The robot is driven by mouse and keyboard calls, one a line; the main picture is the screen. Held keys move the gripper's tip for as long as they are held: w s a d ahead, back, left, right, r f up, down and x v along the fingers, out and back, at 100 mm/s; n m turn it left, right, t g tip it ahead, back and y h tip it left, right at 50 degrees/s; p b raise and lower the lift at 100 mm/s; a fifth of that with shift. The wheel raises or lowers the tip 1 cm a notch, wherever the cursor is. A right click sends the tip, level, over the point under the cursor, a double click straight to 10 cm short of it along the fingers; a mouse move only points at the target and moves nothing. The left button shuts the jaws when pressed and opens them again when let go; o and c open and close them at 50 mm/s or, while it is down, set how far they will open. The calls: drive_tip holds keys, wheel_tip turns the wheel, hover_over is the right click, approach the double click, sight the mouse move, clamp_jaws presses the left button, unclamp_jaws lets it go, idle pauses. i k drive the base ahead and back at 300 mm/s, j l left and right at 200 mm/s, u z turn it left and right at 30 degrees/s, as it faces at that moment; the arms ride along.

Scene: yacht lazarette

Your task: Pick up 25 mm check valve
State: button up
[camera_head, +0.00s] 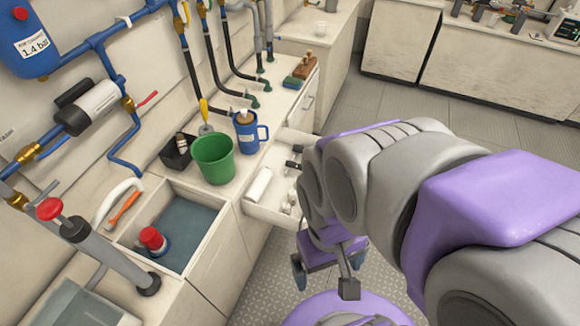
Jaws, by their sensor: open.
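I cannot clearly make out which thing is the 25 mm check valve. An open drawer (262,212) juts from the counter front. In it lie a white roll (259,184), small pale pieces (290,203) and dark grey fittings (294,160), too small to name. My arm covers the drawer's right part. My gripper (325,278) hangs open and empty over the floor, right of and in front of the drawer, pointing down. Nothing shows between its fingers.
A green bucket (213,158), a blue jug (247,131) and a black box (178,152) stand on the counter. A sink (178,228) holds a red-capped bottle (154,241). Pipes and hoses line the wall. Open floor (375,95) lies behind my arm.

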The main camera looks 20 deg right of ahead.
sight(285, 208)
drive_tip(key=z, duration=0.2)
drive_tip(key=i+l, duration=0.1)
drive_tip(key=l, duration=0.5)
drive_tip(key=i+l+u, duration=0.15)
drive_tip(key=l, duration=0.4)
drive_tip(key=i+l, duration=0.1)
drive_tip(key=l, duration=0.5)
